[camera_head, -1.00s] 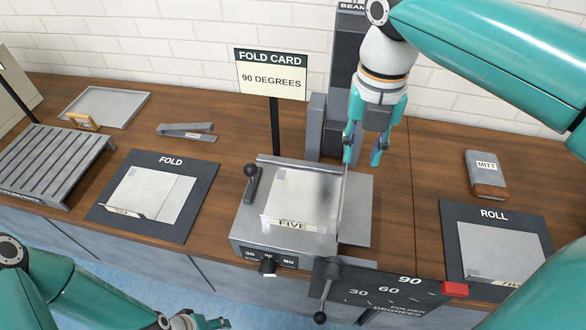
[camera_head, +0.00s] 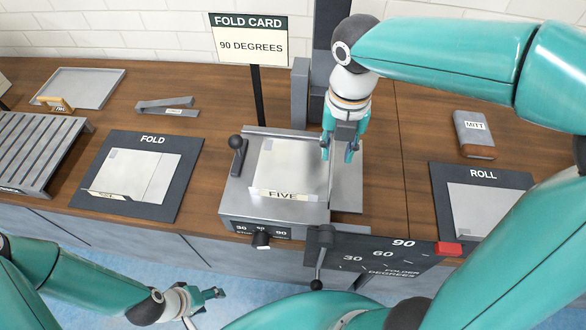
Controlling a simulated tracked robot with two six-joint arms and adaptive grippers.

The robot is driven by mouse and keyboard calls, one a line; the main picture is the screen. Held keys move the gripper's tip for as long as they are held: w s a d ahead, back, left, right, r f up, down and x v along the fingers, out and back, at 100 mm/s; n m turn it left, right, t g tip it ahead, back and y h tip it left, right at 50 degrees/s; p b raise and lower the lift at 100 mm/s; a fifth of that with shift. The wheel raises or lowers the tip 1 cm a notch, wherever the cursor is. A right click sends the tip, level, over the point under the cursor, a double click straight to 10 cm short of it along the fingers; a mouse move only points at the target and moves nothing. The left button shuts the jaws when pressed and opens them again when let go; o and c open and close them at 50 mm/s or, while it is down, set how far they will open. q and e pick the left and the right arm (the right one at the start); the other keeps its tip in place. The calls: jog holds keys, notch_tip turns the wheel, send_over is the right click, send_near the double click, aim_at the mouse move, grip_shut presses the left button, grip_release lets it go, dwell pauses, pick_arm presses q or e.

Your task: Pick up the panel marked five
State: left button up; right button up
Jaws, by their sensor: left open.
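The panel marked FIVE (camera_head: 290,170) is a pale metal sheet lying on the grey folding machine (camera_head: 232,205). Its front edge carries the FIVE label and its right edge appears to stand up as a thin flange. My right gripper (camera_head: 338,156) points down at the panel's right edge, fingers apart, near the upper end of that flange. I cannot tell whether the fingers touch it. My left gripper (camera_head: 206,302) is open and empty, low in front of the counter and away from the panel.
An angle dial (camera_head: 375,256) with a red end and a lever stands at the machine's front right. A FOLD CARD sign (camera_head: 249,40) reads 90 degrees.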

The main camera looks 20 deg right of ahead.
jog(key=f, duration=0.5)
jog(key=shift+w+a, duration=0.15)
jog(key=shift+w, duration=0.05)
grip_shut()
